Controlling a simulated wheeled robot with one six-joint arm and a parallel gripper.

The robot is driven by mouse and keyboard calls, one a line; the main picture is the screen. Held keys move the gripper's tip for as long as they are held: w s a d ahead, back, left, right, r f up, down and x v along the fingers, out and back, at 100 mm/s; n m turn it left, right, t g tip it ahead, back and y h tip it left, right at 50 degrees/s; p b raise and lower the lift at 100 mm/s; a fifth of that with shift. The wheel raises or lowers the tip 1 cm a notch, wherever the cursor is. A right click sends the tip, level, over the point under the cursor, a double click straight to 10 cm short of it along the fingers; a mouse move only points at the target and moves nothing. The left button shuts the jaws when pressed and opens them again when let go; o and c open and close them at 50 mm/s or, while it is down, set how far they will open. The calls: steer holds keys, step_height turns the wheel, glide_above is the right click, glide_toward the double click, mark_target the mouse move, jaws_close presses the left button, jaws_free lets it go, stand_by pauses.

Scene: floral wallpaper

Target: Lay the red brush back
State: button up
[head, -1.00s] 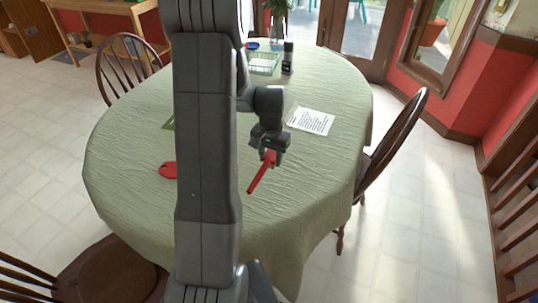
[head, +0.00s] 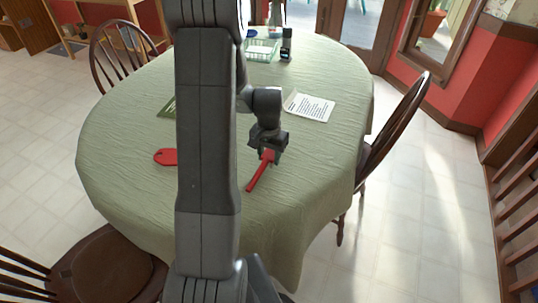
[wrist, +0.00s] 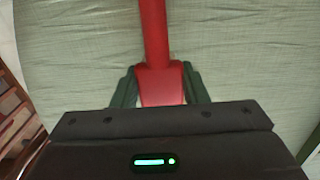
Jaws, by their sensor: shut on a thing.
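My gripper (head: 268,154) is shut on the red brush (head: 259,173) over the right part of the table. The brush's handle points down and left in the head view, its tip close to the cloth; I cannot tell whether it touches. In the wrist view the red brush (wrist: 155,35) runs up from between the gripper's two dark fingers (wrist: 159,85), with green cloth behind it. A flat red piece (head: 166,157) lies on the cloth to the left, partly near my arm.
The oval table (head: 130,130) has a green cloth. A printed sheet (head: 309,107), a green basket (head: 262,50) and a dark cylinder (head: 287,45) are farther back. A green item (head: 168,108) is partly hidden by my arm. Chairs (head: 398,120) stand around; the front right cloth is clear.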

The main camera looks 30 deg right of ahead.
steer(key=shift+f+b, duration=0.55)
steer(key=shift+f, duration=0.1)
steer(key=o, duration=1.3)
steer(key=shift+c, duration=0.2)
